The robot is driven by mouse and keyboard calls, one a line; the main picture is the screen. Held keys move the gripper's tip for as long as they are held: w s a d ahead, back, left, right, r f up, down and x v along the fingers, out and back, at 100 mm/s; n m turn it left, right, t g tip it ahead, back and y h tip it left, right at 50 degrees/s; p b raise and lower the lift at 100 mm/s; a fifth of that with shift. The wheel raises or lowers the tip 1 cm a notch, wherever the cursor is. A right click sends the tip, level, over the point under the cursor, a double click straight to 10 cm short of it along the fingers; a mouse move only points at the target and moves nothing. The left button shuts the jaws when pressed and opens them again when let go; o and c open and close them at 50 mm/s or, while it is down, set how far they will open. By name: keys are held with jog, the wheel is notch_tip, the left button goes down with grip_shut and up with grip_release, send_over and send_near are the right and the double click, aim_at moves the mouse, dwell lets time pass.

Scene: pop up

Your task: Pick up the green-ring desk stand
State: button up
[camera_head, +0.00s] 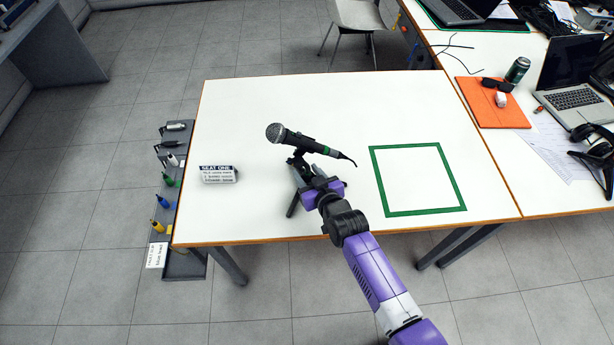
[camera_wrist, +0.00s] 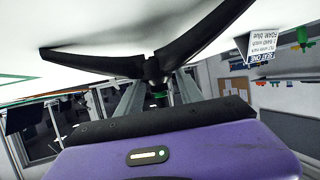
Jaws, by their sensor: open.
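The desk stand (camera_head: 291,207) stands on the white table with a dark microphone (camera_head: 300,140) on top, tilted with its head to the left. A green band shows near the microphone's tail. In the wrist view, which looks upside down, the stand's dark legs (camera_wrist: 105,64) spread from a hub, and a small green ring (camera_wrist: 160,97) shows on the post below it in the picture. My gripper (camera_head: 303,172) is at the stand, below the microphone. Its open grey fingers (camera_wrist: 155,90) lie on either side of the post. My gripper hides part of the stand in the head view. Contact cannot be told.
A "SEAT ONE" card (camera_head: 218,174) stands left on the table (camera_head: 245,115). A green square outline (camera_head: 417,212) lies on the right, empty inside. A grey rack (camera_head: 187,262) of coloured items hangs at the left edge. A laptop (camera_head: 570,98) and orange mat (camera_head: 482,113) occupy the adjoining desk.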

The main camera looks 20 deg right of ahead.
grip_shut()
jog(key=shift+f, duration=0.1)
dwell(1.2)
dwell(0.3)
